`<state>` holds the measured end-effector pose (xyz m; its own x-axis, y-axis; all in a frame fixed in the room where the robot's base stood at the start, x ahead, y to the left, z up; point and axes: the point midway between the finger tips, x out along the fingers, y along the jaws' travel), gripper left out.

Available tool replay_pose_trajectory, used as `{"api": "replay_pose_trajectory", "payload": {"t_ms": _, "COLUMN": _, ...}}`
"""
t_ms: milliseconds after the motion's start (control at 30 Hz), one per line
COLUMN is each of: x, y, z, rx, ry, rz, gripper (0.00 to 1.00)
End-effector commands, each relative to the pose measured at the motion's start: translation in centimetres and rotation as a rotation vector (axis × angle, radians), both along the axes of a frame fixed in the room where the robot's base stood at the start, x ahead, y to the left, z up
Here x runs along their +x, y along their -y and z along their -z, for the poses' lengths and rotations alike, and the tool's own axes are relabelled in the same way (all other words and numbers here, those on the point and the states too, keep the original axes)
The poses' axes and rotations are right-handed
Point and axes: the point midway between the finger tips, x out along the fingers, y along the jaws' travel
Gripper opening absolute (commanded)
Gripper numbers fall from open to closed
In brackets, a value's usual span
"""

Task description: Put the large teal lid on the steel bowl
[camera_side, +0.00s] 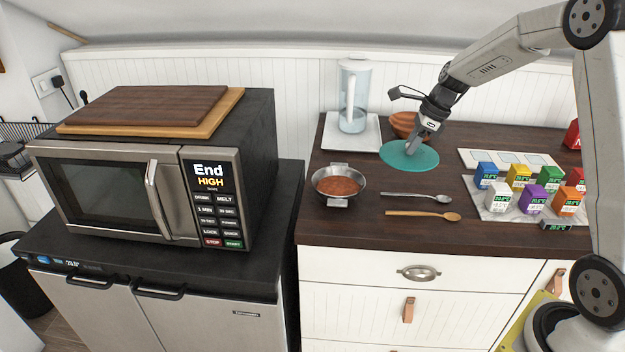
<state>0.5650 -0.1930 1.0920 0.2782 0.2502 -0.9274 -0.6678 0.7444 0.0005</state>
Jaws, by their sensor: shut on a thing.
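The large teal lid (397,158) is a flat round disc at the back middle of the dark wooden counter. My gripper (416,145) is shut on it near its upper right part, reaching down from above. I cannot tell whether the lid touches the counter or is held just above it. The steel bowl (322,188) stands upright on the counter, left and in front of the lid. It has two flat handles and holds reddish-brown food. Its top is uncovered, and the lid is apart from it.
A glass pitcher (353,95) on a white board (367,137) and a brown bowl (401,122) stand behind the lid. A metal spoon (415,197) and a wooden spoon (425,214) lie in front. Several colored boxes (531,201) stand at right. A microwave (110,190) is at left.

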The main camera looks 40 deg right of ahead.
Motion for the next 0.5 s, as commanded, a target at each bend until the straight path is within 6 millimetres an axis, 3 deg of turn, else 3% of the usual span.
{"api": "replay_pose_trajectory", "payload": {"t_ms": 300, "x": 7.5, "y": -7.3, "z": 0.5, "rx": -0.002, "ry": 0.002, "rz": -0.006, "gripper": 0.0}}
{"api": "replay_pose_trajectory", "payload": {"t_ms": 500, "x": 10.2, "y": -11.0, "z": 0.7, "rx": 0.003, "ry": 0.004, "rz": -0.003, "gripper": 0.0}}
